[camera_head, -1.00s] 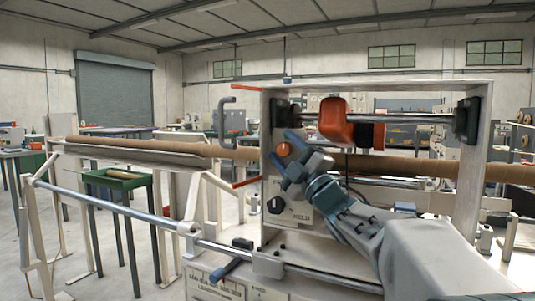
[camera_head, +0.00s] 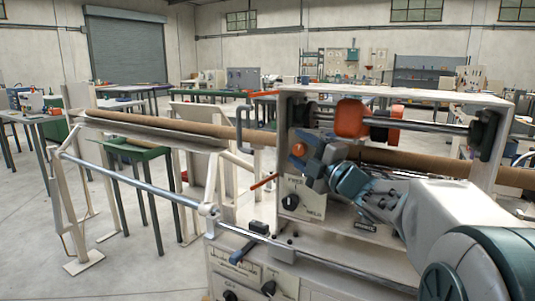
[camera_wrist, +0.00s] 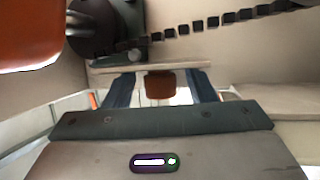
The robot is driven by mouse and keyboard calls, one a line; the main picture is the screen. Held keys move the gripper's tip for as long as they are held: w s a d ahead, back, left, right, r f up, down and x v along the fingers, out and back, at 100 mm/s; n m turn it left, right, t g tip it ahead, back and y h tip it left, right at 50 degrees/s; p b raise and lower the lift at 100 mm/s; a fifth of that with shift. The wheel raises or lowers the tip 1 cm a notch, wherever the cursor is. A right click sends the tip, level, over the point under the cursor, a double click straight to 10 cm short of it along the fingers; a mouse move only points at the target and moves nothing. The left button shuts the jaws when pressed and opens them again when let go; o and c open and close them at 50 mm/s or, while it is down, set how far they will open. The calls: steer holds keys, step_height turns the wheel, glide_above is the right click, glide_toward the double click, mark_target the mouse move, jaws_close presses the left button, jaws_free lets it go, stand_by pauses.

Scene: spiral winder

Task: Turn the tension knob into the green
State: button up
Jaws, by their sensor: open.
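An orange knob (camera_head: 298,149) sits on the upper part of the winder's light front panel, partly covered by my gripper. I cannot read a label or see any green zone at it. My gripper (camera_head: 307,158) is open right in front of this knob. In the wrist view the orange-brown knob (camera_wrist: 160,84) shows between the two blue fingers (camera_wrist: 161,93), with gaps at both sides. A black knob (camera_head: 290,202) with small lettering beside it is lower on the same panel. I cannot tell from lettering which is the tension knob.
A red-orange block (camera_head: 352,118) hangs on a rod (camera_head: 430,125) above my gripper. A long brown tube (camera_head: 180,128) passes behind the panel. A grey hooked handle (camera_head: 243,125) and a red bar (camera_head: 263,181) stick out left of it.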

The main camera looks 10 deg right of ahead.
steer(key=shift+r+n+g+h+p, duration=0.3)
steer(key=shift+n+g+h+p, duration=0.65)
steer(key=shift+p, duration=3.15)
